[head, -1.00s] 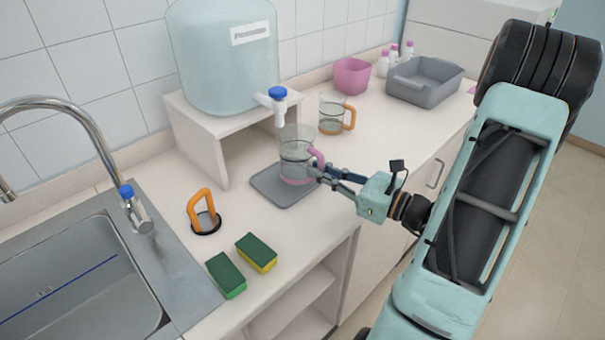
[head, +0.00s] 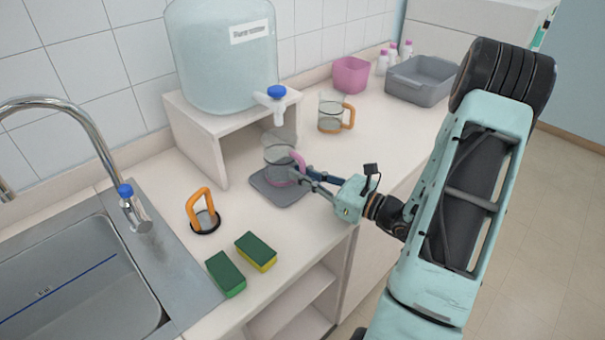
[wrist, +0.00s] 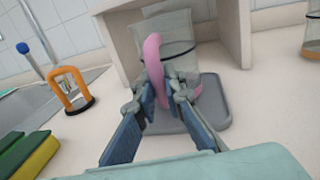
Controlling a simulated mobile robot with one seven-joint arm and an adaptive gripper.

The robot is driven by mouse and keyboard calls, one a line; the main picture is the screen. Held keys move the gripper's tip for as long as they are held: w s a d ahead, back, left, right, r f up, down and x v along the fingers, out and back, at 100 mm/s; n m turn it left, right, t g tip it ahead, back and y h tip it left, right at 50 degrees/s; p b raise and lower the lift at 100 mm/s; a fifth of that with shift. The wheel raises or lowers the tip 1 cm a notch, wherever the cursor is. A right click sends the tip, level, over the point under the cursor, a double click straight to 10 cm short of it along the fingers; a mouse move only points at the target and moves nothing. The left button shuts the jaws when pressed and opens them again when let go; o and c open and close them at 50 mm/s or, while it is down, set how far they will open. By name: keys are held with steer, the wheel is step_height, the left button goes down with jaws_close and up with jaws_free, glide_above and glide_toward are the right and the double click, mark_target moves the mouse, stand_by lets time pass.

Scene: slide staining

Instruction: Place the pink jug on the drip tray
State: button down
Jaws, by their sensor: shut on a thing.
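The pink jug (head: 281,158) is a clear jug with a pink handle and a pink base band. It stands upright over the grey drip tray (head: 266,192), which lies on the counter in front of the white stand. In the wrist view the jug (wrist: 181,62) is ahead of my gripper, over the tray (wrist: 214,108). My gripper (head: 300,172) is shut on the pink handle, and its fingers (wrist: 160,95) flank the handle in the wrist view. I cannot tell whether the jug's base touches the tray.
A large water tank (head: 222,60) with a blue-topped tap (head: 272,98) stands on the white stand (head: 208,140). An orange-handled jug (head: 333,115) is behind right. An orange-handled item (head: 203,212), sponges (head: 256,252) and a sink (head: 80,285) lie left. A grey bin (head: 420,80) stands far right.

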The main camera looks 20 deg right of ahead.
steer(key=shift+f, duration=0.2)
steer(key=c, duration=2)
jaws_free()
steer(key=shift+r, duration=0.1)
steer(key=shift+r, duration=0.15)
steer(key=v, duration=1.2)
steer(key=shift+b, duration=0.4)
